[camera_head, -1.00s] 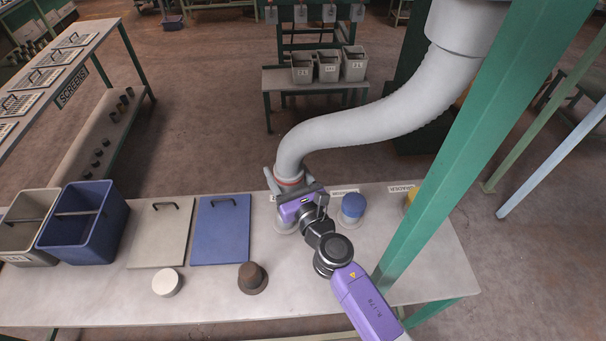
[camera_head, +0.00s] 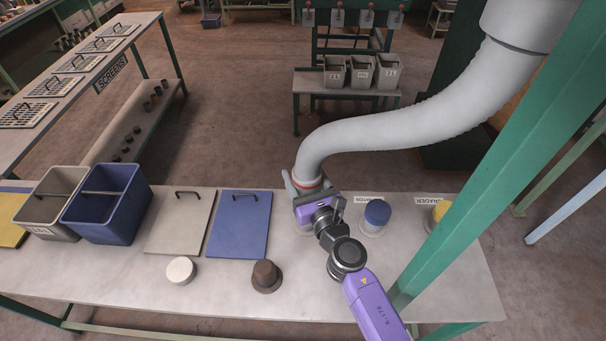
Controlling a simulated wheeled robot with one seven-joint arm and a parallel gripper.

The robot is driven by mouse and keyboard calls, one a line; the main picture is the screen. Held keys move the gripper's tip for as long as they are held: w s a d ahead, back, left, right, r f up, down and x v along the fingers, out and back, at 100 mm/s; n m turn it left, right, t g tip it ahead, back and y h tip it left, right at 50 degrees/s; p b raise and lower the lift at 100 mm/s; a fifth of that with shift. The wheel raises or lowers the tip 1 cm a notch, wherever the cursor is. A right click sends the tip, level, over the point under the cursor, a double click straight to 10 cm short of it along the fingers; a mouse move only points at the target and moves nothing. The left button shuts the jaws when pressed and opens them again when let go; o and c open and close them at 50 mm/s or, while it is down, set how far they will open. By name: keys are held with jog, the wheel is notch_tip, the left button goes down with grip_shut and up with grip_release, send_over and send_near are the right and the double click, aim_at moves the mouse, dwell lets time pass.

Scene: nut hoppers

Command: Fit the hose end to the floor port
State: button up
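The grey corrugated hose (camera_head: 400,128) curves down from a wide duct at top right to its hose end (camera_head: 308,182), which has a red band and grey levers. My gripper (camera_head: 320,203), with a purple hand, is right against the hose end on its near side. Its fingers are mostly hidden, so its grip is unclear. Below the hand, part of a pale round port flange (camera_head: 304,229) shows on the bench. Its label is covered, so I cannot confirm that it is the floor port. Whether the hose end touches the flange is hidden.
A blue-capped port (camera_head: 376,215) and a yellow-capped port (camera_head: 439,211) labelled GRADER stand to the right. A green post (camera_head: 490,150) crosses in front. A brown cap (camera_head: 266,276), a white disc (camera_head: 181,270), a blue panel (camera_head: 239,225), a beige panel (camera_head: 180,224) and bins (camera_head: 106,207) lie left.

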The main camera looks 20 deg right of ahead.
notch_tip(320, 180, down, 7)
jog(key=b, duration=0.6)
jog(key=shift+r, duration=0.2)
jog(key=o, duration=1.7)
jog(key=shift+s+a, duration=0.1)
jog(key=shift+s, duration=3.8)
